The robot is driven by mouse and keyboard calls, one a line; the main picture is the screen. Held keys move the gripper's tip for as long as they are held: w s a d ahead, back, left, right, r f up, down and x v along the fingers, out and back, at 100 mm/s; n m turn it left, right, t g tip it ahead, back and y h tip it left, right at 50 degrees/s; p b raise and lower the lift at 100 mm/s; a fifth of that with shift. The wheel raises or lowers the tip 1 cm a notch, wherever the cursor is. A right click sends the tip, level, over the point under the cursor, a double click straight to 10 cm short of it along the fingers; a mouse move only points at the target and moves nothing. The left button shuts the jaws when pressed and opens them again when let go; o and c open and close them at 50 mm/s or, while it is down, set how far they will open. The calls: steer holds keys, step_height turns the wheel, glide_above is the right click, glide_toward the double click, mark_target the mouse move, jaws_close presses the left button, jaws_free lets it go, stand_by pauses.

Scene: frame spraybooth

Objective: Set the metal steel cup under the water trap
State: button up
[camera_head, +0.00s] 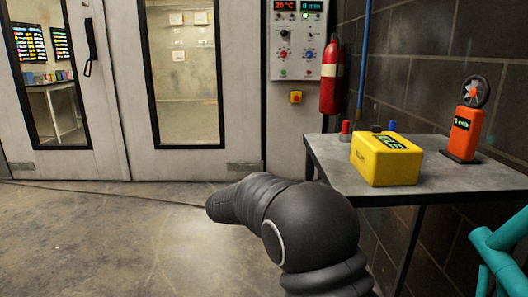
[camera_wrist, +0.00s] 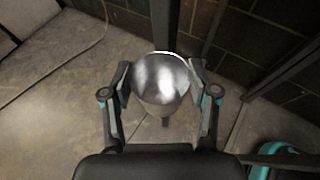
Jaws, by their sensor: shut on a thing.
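The metal steel cup (camera_wrist: 162,80) is in the middle of the wrist view, shiny and rounded with a bright rim at its far edge. My gripper (camera_wrist: 160,82) is shut on it, one finger pad against each side. The floor lies below the cup; its height above the floor cannot be told. In the head view my arm reaches forward left of the workbench, and the gripper and cup are hidden. I cannot make out the water trap in either view.
A dark workbench (camera_head: 438,176) bears a yellow case (camera_head: 386,160) and an orange meter (camera_head: 463,133). A blue pipe (camera_head: 365,50) runs down the block wall behind. A red extinguisher (camera_head: 331,80) hangs left of it. A teal frame (camera_head: 505,245) stands at right. Floor at left is open.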

steer(key=s+d+f, duration=0.3)
steer(key=f, duration=0.5)
steer(key=s+d+f, duration=0.4)
steer(key=f, duration=0.5)
steer(key=s+d+f, duration=0.3)
steer(key=s+f, duration=0.1)
steer(key=f, duration=0.4)
steer(key=shift+d+f+n+t+p, duration=0.15)
steer(key=shift+f+n+t+p, duration=0.15)
steer(key=shift+f+t+p, duration=0.1)
steer(key=shift+s, duration=0.1)
